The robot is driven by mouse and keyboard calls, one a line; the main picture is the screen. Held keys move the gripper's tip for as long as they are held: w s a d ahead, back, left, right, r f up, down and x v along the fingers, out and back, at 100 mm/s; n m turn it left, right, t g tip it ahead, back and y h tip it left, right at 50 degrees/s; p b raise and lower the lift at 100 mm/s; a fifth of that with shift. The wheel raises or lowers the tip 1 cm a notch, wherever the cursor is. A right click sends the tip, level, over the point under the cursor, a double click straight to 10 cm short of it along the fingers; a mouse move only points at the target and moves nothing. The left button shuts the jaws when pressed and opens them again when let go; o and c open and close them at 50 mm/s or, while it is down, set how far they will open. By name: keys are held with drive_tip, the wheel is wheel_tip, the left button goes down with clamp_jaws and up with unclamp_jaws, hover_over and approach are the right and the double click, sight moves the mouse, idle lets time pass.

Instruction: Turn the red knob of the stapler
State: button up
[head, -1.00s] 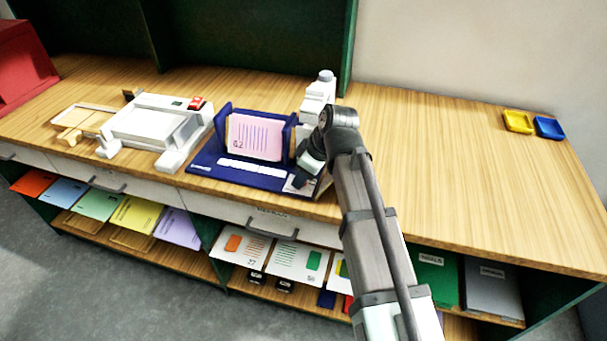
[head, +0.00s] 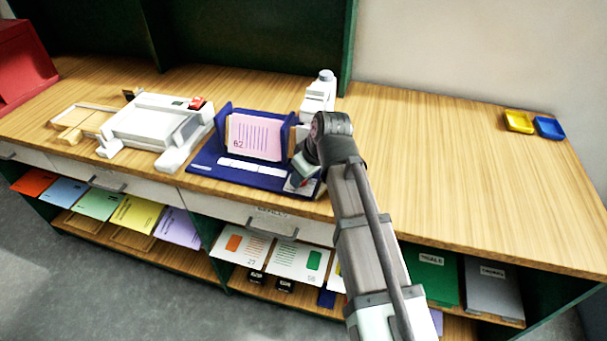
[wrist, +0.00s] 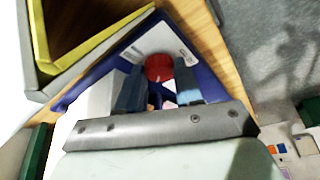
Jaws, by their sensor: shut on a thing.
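The red knob (wrist: 159,67) shows in the wrist view, on a white plate (wrist: 166,36) at a corner of a blue base. My gripper (wrist: 161,88) is shut on the knob, one dark finger on each side of it. In the head view my gripper (head: 302,168) is at the front right corner of the blue base (head: 206,161) and hides the knob. The base holds a pink lined card (head: 255,137) upright. A white upright unit (head: 319,92) stands behind my gripper; I cannot tell whether it belongs to the stapler.
A white machine (head: 150,122) with a red switch stands to the left of the blue base. A yellow tray (head: 518,121) and a blue tray (head: 550,127) lie at the far right. The right part of the wooden tabletop (head: 440,160) is clear.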

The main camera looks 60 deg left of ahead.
drive_tip(key=m, duration=0.2)
drive_tip(key=m+t, duration=0.1)
drive_tip(key=shift+s+m, duration=0.2)
drive_tip(key=shift+m, duration=0.2)
drive_tip(key=m+t, duration=0.1)
drive_tip(key=m, duration=0.2)
drive_tip(key=shift+s+m+t, duration=0.1)
drive_tip(key=shift+m+t, duration=0.2)
drive_tip(key=shift+t, duration=0.1)
drive_tip(key=m+t, duration=0.1)
drive_tip(key=m, duration=0.2)
drive_tip(key=m+t+h, duration=0.1)
drive_tip(key=m, duration=0.1)
drive_tip(key=shift+s+a+m, duration=0.1)
drive_tip(key=shift+s+m, duration=0.05)
drive_tip(key=shift+m, duration=0.25)
drive_tip(key=shift+m+h, duration=0.3)
drive_tip(key=o, duration=1)
drive_tip(key=v, duration=1.3)
drive_tip(key=shift+s+r, duration=0.1)
drive_tip(key=shift+r, duration=0.3)
